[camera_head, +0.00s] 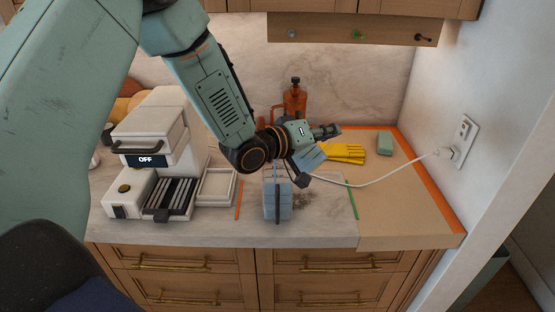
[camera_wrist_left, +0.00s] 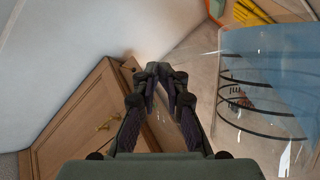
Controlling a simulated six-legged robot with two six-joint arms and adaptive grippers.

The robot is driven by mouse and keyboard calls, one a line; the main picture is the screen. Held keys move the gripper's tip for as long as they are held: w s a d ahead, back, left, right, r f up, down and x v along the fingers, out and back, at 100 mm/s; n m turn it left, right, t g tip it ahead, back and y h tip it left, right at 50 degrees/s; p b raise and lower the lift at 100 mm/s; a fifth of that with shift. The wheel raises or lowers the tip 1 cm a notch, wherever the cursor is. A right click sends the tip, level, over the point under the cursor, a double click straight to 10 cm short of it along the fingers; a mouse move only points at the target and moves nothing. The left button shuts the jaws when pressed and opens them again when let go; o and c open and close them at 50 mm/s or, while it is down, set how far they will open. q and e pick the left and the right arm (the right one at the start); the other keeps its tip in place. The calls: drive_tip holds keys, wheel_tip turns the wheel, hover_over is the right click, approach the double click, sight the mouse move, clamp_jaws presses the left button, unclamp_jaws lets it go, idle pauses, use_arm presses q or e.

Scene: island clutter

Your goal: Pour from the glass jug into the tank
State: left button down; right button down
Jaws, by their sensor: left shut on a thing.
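The glass jug (camera_head: 308,157), bluish and clear, hangs tilted below my left gripper (camera_head: 327,131) over the counter. My left gripper is shut on it; the exact grip point is hard to make out. In the left wrist view the jug (camera_wrist_left: 270,75) fills the right side, with dark curved marks, beside my closed-up fingers (camera_wrist_left: 160,78). The tank (camera_head: 286,203) is a light blue box with a dark upright strip on its front, standing on the counter below and left of the jug. A thin light blue line runs down to the tank's top. My right gripper is not in view.
A white machine (camera_head: 150,150) marked OFF and a white tray (camera_head: 216,187) stand left. An amber bottle (camera_head: 295,101) is behind. Yellow gloves (camera_head: 345,152), a green sponge (camera_head: 385,144) and a white cable (camera_head: 400,172) are right. Bare counter lies front right.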

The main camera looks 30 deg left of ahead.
use_arm(q)
drive_tip(key=shift+r, duration=0.1)
drive_tip(key=shift+a+r, duration=0.15)
drive_tip(key=shift+a, duration=0.05)
drive_tip(key=shift+a+n, duration=0.1)
drive_tip(key=shift+n, duration=0.2)
drive_tip(key=shift+w+a+r, duration=0.1)
drive_tip(key=shift+a, duration=0.05)
idle(0.3)
drive_tip(key=shift+n+h, duration=0.3)
drive_tip(key=shift+a, duration=0.2)
drive_tip(key=shift+a+r+n+t, duration=0.2)
drive_tip(key=shift+n+t, duration=0.1)
drive_tip(key=shift+n, duration=0.1)
drive_tip(key=shift+a, duration=0.15)
idle(0.5)
drive_tip(key=shift+a+n, duration=0.15)
drive_tip(key=shift+n, duration=0.15)
